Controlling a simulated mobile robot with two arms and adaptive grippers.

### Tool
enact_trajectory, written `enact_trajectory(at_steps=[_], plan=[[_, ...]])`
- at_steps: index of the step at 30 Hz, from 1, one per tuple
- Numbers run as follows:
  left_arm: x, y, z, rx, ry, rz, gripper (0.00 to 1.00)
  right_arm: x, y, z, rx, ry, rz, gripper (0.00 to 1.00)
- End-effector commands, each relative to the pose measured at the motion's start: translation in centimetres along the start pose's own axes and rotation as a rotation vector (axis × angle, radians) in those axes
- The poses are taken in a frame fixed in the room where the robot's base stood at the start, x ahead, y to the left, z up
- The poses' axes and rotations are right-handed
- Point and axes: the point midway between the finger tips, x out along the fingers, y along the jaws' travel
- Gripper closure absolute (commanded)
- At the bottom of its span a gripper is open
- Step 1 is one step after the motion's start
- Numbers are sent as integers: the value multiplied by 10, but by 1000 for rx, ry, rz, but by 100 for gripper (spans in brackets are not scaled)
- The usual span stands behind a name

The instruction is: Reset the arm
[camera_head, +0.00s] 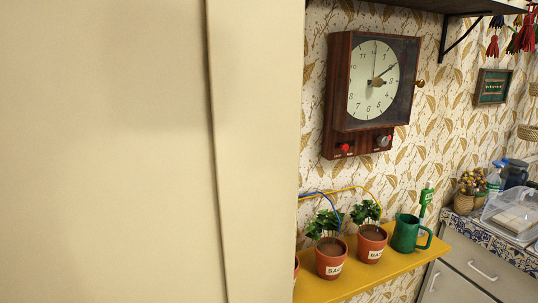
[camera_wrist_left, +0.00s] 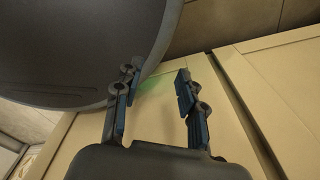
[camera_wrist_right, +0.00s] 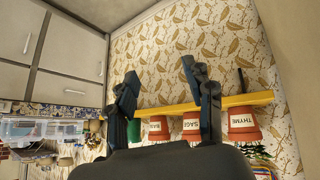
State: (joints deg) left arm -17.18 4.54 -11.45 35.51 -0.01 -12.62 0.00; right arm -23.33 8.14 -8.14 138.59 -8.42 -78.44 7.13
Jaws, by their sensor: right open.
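Neither of my grippers shows in the head view. In the left wrist view my left gripper (camera_wrist_left: 157,80) has its two blue-padded fingers apart with nothing between them. Cream panels lie beyond it, and a dark rounded body fills the upper left. In the right wrist view my right gripper (camera_wrist_right: 159,72) is open and empty. Patterned wallpaper (camera_wrist_right: 225,40) and a yellow shelf (camera_wrist_right: 248,99) appear beyond its fingers. I cannot tell how far the shelf is from the fingertips.
A large cream panel (camera_head: 110,150) fills the left of the head view. A wooden wall clock (camera_head: 340,90) hangs above a yellow shelf (camera_head: 340,290) with potted plants (camera_head: 331,262) and a green mug (camera_head: 405,236). A counter (camera_head: 485,228) stands at right.

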Motion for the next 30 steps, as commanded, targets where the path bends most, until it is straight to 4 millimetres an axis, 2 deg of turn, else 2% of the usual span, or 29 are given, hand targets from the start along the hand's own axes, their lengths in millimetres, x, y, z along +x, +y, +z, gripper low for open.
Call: enact_trajectory(at_steps=[1, 3, 8, 14, 20, 24, 30], plan=[[0, 0, 0, 0, 0, 0, 60, -4, -5, 24, -12, -68, -26, 48], [0, 0, 0, 0, 0, 0, 60, -11, -13, 52, -33, -154, -63, 48], [0, 0, 0, 0, 0, 0, 60, -33, -29, 109, -79, -331, -153, 48], [-1, 0, 1, 0, -1, 0, 60, 16, -38, 132, -85, -358, -158, 48], [-2, 0, 0, 1, 0, -1, 60, 72, -48, 169, -90, -386, -161, 48], [-3, -1, 0, 1, 0, -1, 60, 114, -56, 208, -95, -408, -165, 48], [-5, -1, 0, 1, 0, -1, 60, 161, -64, 274, -103, -442, -168, 48]])
